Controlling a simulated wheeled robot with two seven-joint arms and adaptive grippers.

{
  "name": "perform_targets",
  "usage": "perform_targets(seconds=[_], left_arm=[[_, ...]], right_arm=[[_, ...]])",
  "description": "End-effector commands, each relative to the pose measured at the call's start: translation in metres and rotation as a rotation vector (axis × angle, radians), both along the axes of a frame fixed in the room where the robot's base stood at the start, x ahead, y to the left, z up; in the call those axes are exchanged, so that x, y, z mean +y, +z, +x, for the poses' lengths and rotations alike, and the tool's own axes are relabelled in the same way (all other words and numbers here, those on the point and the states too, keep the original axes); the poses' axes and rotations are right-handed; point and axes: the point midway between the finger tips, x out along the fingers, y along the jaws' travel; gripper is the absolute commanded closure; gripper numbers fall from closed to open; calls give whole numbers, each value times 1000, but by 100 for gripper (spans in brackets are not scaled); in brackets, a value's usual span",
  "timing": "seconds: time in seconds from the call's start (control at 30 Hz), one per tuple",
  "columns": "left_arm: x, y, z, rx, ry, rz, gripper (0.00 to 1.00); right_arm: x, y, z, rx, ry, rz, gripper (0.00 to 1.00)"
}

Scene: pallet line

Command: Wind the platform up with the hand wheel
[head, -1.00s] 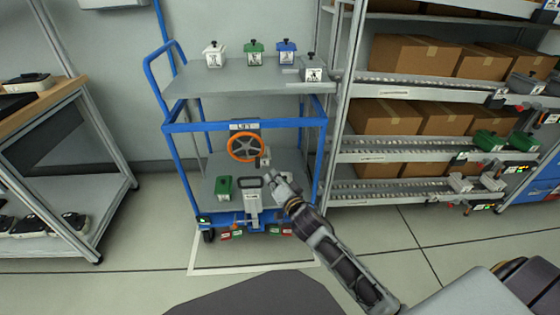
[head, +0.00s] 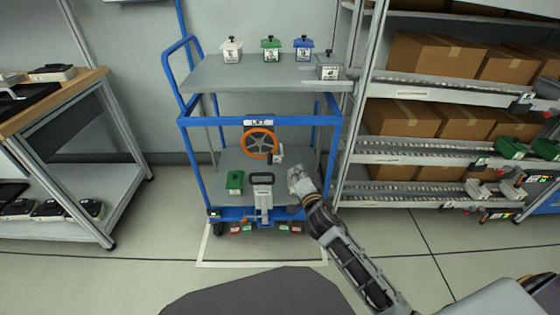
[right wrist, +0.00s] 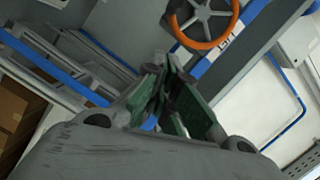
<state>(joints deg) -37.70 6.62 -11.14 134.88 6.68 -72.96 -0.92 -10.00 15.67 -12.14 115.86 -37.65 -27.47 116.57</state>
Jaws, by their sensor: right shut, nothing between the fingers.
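The orange hand wheel (head: 260,143) is on the blue lift cart under a LIFT label, with a small grey crank handle (head: 278,156) at its lower right. The cart's grey top platform (head: 215,76) stands above the wheel. My right gripper (head: 297,180) is below and right of the wheel, apart from it and from the handle. In the right wrist view its green-padded fingers (right wrist: 165,90) are together and empty. The wheel's lower part (right wrist: 204,24) shows at the top there, beyond the fingertips. My left gripper is not in view.
White (head: 232,52), green (head: 271,50), blue (head: 303,49) and grey (head: 328,69) lidded containers stand on the platform. A green container (head: 235,182) and a grey handled unit (head: 263,190) are low on the cart. A box rack (head: 425,93) stands right, a workbench (head: 56,101) left.

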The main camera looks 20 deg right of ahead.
Motion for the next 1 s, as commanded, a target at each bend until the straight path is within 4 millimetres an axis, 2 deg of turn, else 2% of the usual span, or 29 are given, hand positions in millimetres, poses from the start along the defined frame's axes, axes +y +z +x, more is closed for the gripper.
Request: perform_targets(seconds=[0.43,0.77,1.0], left_arm=[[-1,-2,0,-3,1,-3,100],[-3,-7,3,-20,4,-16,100],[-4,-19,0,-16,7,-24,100]], right_arm=[[0,0,6,-1,2,-1,100],[-2,-2,26,-2,1,-3,100],[-2,-5,42,0,2,-2,100]])
